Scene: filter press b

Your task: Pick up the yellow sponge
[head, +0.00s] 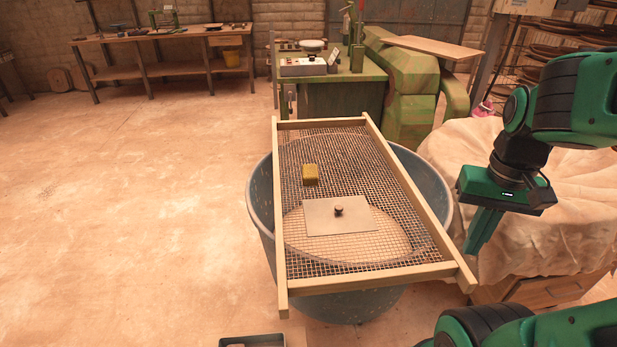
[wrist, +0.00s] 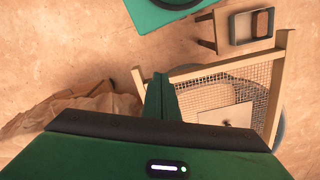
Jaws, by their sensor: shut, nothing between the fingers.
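The yellow sponge (head: 310,175) is a small block on the wire mesh of a wooden-framed screen (head: 280,215), toward its far left part. The screen lies across a large grey-blue tub (head: 262,205). A flat pale plate with a dark knob (head: 325,220) lies on the mesh, nearer than the sponge and apart from it. My gripper (head: 478,240) is shut and empty, to the right of the screen, pointing down. The wrist view shows its fingers (wrist: 161,98) together, beside the screen frame. The sponge does not show in the wrist view.
A cloth-covered round bulk (head: 475,150) stands right of the tub, close to my gripper. A small tray (head: 250,341) sits at the near edge; the wrist view shows it holding a brown object (wrist: 260,24). A green machine (head: 400,90) stands behind. The left floor is clear.

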